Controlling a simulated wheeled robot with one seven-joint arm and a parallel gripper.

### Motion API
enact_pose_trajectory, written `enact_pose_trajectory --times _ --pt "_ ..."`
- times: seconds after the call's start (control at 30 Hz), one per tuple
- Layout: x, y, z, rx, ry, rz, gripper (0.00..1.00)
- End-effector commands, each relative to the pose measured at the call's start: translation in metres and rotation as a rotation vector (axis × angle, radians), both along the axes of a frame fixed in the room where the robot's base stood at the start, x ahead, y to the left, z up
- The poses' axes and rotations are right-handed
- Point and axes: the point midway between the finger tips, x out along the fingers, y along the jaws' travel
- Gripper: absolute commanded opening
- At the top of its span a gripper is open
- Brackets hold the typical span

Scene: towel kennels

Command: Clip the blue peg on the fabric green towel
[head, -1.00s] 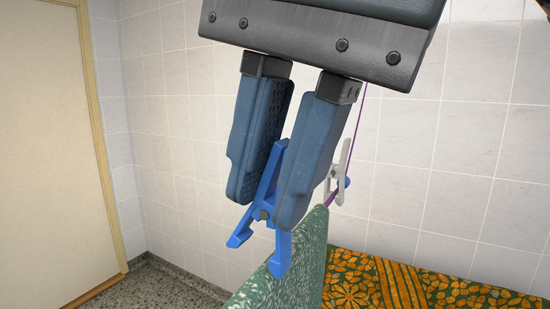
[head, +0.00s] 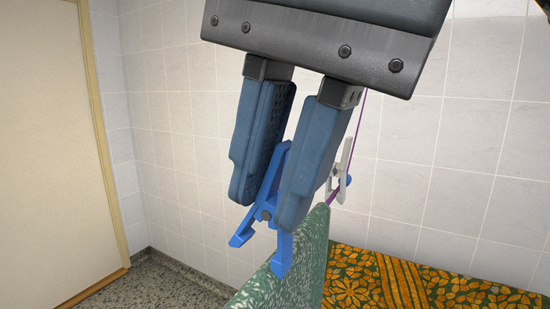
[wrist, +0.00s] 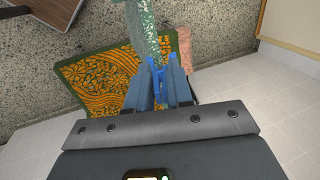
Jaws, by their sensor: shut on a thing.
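My gripper (head: 283,195) is shut on the blue peg (head: 240,236), holding it by its upper arms with the two lower legs spread apart and pointing down. The green towel (head: 288,271), mottled with white, hangs just below and to the right of the peg in the head view. The peg's right leg overlaps the towel's near edge in the picture; I cannot tell whether they touch. In the wrist view, the peg (wrist: 157,75) sits between my fingertips at the end of the towel strip (wrist: 143,30).
A white peg (head: 334,172) shows behind my right finger near a purple line (head: 357,130). A green and orange patterned cloth (head: 420,285) lies behind the towel, and also shows in the wrist view. A tiled wall (head: 440,150) closes the back; a door (head: 45,140) is at left.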

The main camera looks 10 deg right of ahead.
Motion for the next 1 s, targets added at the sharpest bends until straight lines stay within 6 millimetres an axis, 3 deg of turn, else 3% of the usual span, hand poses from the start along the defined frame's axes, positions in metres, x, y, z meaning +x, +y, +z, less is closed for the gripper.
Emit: enact_pose_trajectory --times 1.0 --pt "0.0 0.0 -0.014 0.0 0.0 0.0 0.0"
